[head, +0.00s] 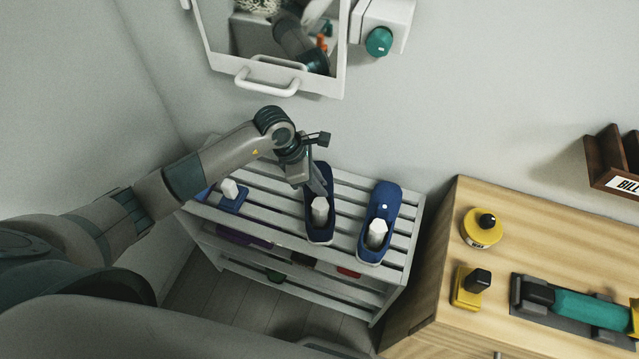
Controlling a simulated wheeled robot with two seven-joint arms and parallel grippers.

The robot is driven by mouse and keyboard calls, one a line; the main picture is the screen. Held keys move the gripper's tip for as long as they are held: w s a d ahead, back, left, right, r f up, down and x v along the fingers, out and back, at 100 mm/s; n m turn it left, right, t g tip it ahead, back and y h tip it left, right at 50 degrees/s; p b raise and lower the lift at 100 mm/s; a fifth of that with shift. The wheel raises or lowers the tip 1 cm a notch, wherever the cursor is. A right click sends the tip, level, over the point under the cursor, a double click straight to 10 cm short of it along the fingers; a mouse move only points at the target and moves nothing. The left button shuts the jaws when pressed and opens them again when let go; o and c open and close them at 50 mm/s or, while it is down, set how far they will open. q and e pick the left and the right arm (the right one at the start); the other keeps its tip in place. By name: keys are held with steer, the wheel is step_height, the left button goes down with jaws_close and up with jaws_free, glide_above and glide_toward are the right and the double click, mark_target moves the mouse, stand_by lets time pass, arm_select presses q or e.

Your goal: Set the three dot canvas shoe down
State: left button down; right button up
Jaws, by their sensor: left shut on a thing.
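My left gripper (318,184) reaches over a white slatted shoe rack (345,185) and is shut on a dark blue canvas shoe (320,232) with a white insert. The shoe is at the rack's top level; I cannot tell whether it touches the slats. Its dots cannot be made out. A brighter blue shoe (370,242) with a white dot and a white insert stands to its right on the top slats. Another blue shoe (232,204) is on the left of the top, partly hidden by my arm. My right gripper is not in view.
Lower rack shelves hold partly hidden items, including a red one (348,272). A wooden cabinet (520,235) at right bears a yellow round container (481,228), a yellow block-like item (468,290) and a teal tool (590,309). A framed mirror (268,80) hangs above the rack.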

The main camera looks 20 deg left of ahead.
arm_select(q)
steer(key=shift+w+f+p, duration=0.15)
steer(key=shift+f+p, duration=0.3)
steer(key=shift+f, duration=0.25)
steer(key=shift+f, duration=0.1)
steer(key=c, duration=1.7)
jaws_free()
steer(key=shift+a+r, duration=0.25)
steer(key=shift+r, duration=0.35)
steer(key=b+v, duration=0.3)
steer(key=v, duration=0.8)
steer(key=shift+d, duration=0.1)
